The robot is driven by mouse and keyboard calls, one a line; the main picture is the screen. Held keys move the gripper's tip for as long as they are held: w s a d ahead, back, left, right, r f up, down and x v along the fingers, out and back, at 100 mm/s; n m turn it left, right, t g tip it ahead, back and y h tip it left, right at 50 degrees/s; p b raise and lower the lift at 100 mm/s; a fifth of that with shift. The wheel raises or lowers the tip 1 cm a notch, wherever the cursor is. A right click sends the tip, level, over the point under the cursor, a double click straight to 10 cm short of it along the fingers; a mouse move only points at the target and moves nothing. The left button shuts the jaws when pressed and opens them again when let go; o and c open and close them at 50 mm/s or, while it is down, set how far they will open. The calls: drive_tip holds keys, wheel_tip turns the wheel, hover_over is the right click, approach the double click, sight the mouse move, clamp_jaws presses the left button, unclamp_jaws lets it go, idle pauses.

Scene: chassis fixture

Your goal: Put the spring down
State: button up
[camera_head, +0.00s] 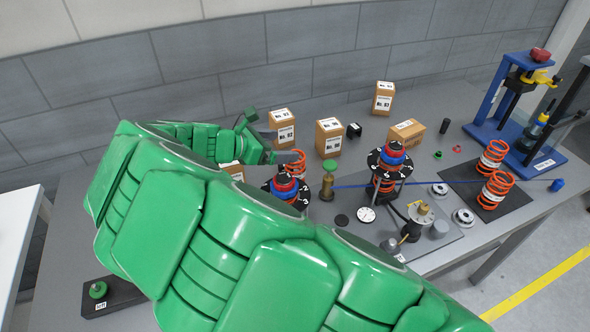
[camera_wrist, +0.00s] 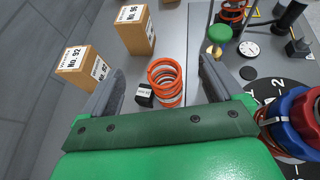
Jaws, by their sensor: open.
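An orange coil spring (camera_wrist: 165,82) with a pale label band shows between the two finger tips of my gripper (camera_wrist: 160,68) in the wrist view. It appears to stand upright on the grey bench, with gaps to both fingers. The gripper is open and holds nothing. Two more orange springs, the rear one (camera_head: 490,156) and the front one (camera_head: 496,190), stand on a black mat (camera_head: 515,205) at the right.
Cardboard boxes (camera_head: 329,138) stand behind, near the wall. A small black block (camera_wrist: 144,95) is beside the spring in the wrist view. Fixtures with black discs and red and blue rings (camera_head: 390,158) stand to the right. A blue press (camera_head: 515,100) is at the far right.

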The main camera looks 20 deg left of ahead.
approach(301, 156)
drive_tip(key=x, duration=0.4)
drive_tip(key=shift+x, duration=2.75)
drive_tip(key=shift+d+r, duration=0.1)
drive_tip(key=c, duration=1.5)
